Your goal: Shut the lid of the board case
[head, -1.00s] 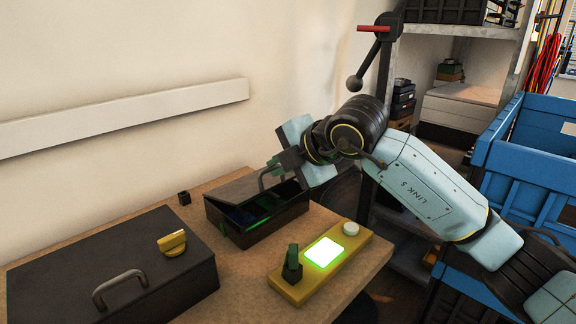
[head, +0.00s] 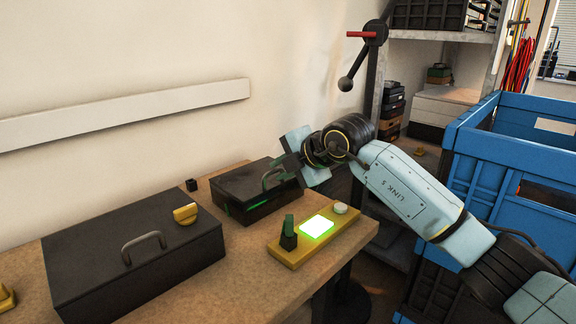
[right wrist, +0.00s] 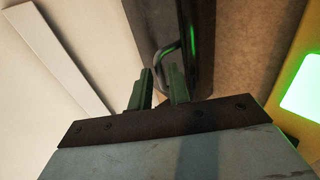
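The board case (head: 245,213) is the smaller dark case at the back of the table, with a wire handle (head: 268,178) on its lid (head: 240,181). The lid lies down flat or nearly so; a green glint shows along the front edge, and I cannot tell if the lid is fully seated. My right gripper (head: 280,170) is at the handle end of the lid. In the right wrist view, its green fingers (right wrist: 160,88) stand apart, with the handle (right wrist: 163,62) at the gap between their tips. My left gripper is out of view.
A larger dark case (head: 120,262) with a handle and yellow knob stands front left. A yellow panel (head: 290,255) with a glowing green square, a green switch and a white button lies right of the board case. A blue crate (head: 470,160) stands at right.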

